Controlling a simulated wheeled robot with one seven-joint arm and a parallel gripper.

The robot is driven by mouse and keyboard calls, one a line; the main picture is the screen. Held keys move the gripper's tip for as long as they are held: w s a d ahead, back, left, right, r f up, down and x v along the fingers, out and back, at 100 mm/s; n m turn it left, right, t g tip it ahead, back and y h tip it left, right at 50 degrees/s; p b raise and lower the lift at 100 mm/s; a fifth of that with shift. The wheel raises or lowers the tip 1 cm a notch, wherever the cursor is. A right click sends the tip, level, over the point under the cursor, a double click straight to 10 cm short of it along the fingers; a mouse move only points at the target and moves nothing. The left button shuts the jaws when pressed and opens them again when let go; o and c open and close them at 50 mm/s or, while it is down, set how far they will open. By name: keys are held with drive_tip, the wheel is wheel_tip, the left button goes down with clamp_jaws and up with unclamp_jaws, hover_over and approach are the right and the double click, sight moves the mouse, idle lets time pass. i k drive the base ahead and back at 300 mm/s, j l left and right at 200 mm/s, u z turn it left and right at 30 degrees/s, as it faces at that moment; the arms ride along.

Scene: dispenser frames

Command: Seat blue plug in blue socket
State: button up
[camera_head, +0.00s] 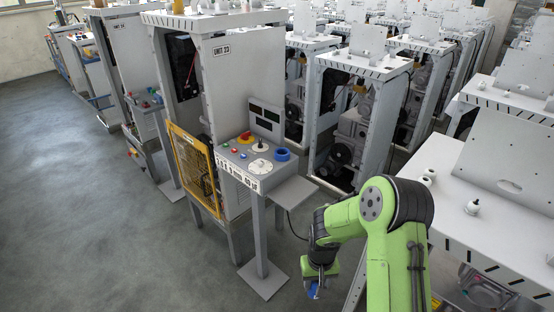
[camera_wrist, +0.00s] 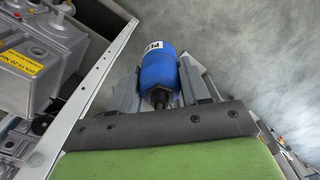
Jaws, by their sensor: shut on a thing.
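The blue plug (camera_wrist: 158,72) is a rounded blue cylinder with a white label that starts "PLU". It sits between the two grey fingers of my gripper (camera_wrist: 160,66), which is shut on it. In the head view only a small blue part of the plug (camera_head: 314,291) shows, low in the frame below my green wrist. The blue socket (camera_head: 282,154) looks like a blue ring on the sloped top of the control panel of unit 23. My gripper is below and to the right of this panel in the head view, well apart from the socket.
The control panel (camera_head: 245,160) also carries a red-and-yellow button (camera_head: 245,137), white dials and a small screen, and stands on a grey pedestal (camera_head: 260,235). Open grey frames stand behind it. A white tabletop (camera_head: 470,205) lies at right. The floor at left is clear.

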sight(279, 178)
drive_tip(key=i+j, duration=0.7)
drive_tip(key=i, duration=0.15)
drive_tip(key=i+j+u, duration=0.1)
drive_tip(key=i+j, duration=0.65)
drive_tip(key=i, duration=0.1)
